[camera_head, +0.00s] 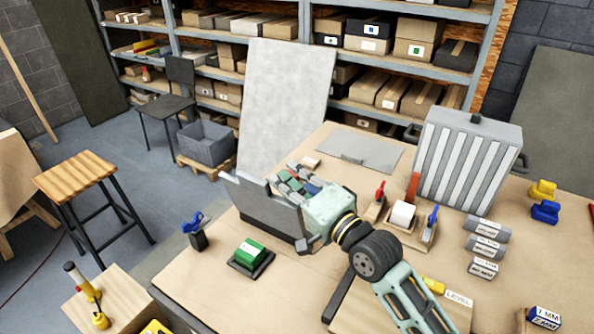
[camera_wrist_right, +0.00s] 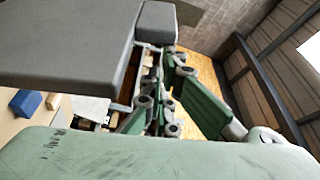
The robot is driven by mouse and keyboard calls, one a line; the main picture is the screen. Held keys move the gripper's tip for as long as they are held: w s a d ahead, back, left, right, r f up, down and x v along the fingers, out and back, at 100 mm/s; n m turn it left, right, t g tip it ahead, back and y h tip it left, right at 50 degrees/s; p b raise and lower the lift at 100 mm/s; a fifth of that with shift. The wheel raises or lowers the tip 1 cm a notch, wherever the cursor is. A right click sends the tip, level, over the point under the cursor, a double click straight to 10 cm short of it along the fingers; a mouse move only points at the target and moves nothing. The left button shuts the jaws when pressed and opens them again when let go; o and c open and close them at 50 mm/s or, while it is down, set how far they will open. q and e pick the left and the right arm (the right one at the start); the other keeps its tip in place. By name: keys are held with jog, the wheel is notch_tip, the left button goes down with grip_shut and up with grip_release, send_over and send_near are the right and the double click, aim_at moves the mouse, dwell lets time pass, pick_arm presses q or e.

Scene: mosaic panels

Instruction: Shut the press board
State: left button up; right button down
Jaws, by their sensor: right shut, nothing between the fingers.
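I take the dark grey upright panel (camera_head: 262,211), near the left edge of the worktable, to be the press board. It stands raised and tilted, with notches along its top edge. My right gripper (camera_head: 291,182) is right behind its upper right part, its green-padded fingers shut and empty. In the right wrist view, a thick grey board (camera_wrist_right: 65,50) fills the upper left, close beside the shut fingers (camera_wrist_right: 158,105). I cannot tell whether they touch it. The panel's lower right end is partly hidden by my wrist. My left gripper is not in view.
A green block on a dark base (camera_head: 250,255) sits in front of the panel. A blue-handled tool (camera_head: 196,230) stands at the table's left edge. A flat grey plate (camera_head: 362,149) and a striped grey panel (camera_head: 463,165) are behind. A stool (camera_head: 88,178) stands left.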

jog(key=s+a+f+n+b, duration=0.1)
jog(key=s+a+f+n, duration=0.1)
jog(key=s+a+f, duration=0.2)
jog(key=s+a+f+n+y+b, duration=0.1)
jog(key=s+a+f, duration=0.3)
jog(key=s, duration=0.4)
jog(key=shift+s+a+f+n+b, duration=0.2)
jog(key=shift+n+b, duration=0.15)
jog(key=shift+n, duration=0.45)
